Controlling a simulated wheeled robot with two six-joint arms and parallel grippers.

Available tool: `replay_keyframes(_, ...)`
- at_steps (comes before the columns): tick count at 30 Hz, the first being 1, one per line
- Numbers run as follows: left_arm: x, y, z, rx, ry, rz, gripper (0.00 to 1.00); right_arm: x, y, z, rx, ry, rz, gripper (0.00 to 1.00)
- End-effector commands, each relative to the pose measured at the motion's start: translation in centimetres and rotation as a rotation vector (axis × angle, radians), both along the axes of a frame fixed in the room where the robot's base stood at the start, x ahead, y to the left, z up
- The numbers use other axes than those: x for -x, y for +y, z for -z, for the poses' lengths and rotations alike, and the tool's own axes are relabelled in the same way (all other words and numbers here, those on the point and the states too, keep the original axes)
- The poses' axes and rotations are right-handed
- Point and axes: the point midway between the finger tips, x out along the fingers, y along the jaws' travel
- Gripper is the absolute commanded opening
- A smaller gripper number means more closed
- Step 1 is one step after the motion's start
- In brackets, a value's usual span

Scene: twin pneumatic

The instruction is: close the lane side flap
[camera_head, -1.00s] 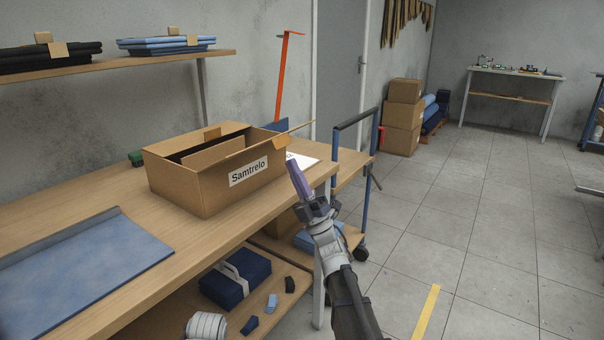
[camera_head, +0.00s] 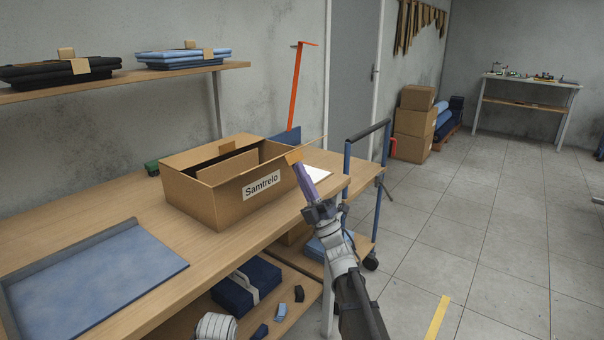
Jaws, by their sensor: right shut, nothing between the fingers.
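An open cardboard box (camera_head: 225,195) labelled Samtrelo stands on the wooden bench. Its right-hand flap (camera_head: 306,148) sticks outward and slightly up, seen nearly edge-on. A small tan tab (camera_head: 293,157) shows by that side's near corner. Another flap (camera_head: 240,166) shows upright in the opening. My right gripper (camera_head: 299,168) has purple fingers, shut and empty, pointing up to the left just below the tab. The fingertips meet the tab in the picture; I cannot tell whether they touch it.
The bench (camera_head: 115,212) carries a blue mat (camera_head: 100,275) at left and a green item (camera_head: 152,168) behind the box. A blue-framed cart (camera_head: 347,205) stands at the bench's right end. A shelf (camera_head: 120,85) hangs above. Open floor (camera_head: 460,230) lies to the right.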

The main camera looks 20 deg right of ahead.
Motion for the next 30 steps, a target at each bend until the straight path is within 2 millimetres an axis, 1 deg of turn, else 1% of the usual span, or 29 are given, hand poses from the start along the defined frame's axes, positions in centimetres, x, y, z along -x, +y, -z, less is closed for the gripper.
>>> replay_keyframes(1,0.0,0.0,-1.2,0.001,0.0,0.0,0.0,0.1,0.0,-1.0,0.013,0.014,0.002,0.0)
replay_keyframes(5,0.0,-0.1,-3.6,0.004,0.001,-0.001,0.0,0.1,0.0,-2.4,0.058,0.073,0.003,0.0)
replay_keyframes(12,0.1,-0.1,-9.2,0.006,0.002,-0.002,0.0,-0.5,0.4,-5.3,0.172,0.221,0.004,0.0)
replay_keyframes(20,0.0,-0.1,-15.5,0.006,0.002,-0.002,0.0,-1.6,1.3,-7.9,0.299,0.384,0.002,0.0)
replay_keyframes(30,0.0,-0.1,-23.8,0.006,0.002,-0.002,0.0,-3.7,2.8,-10.7,0.466,0.598,0.002,0.0)
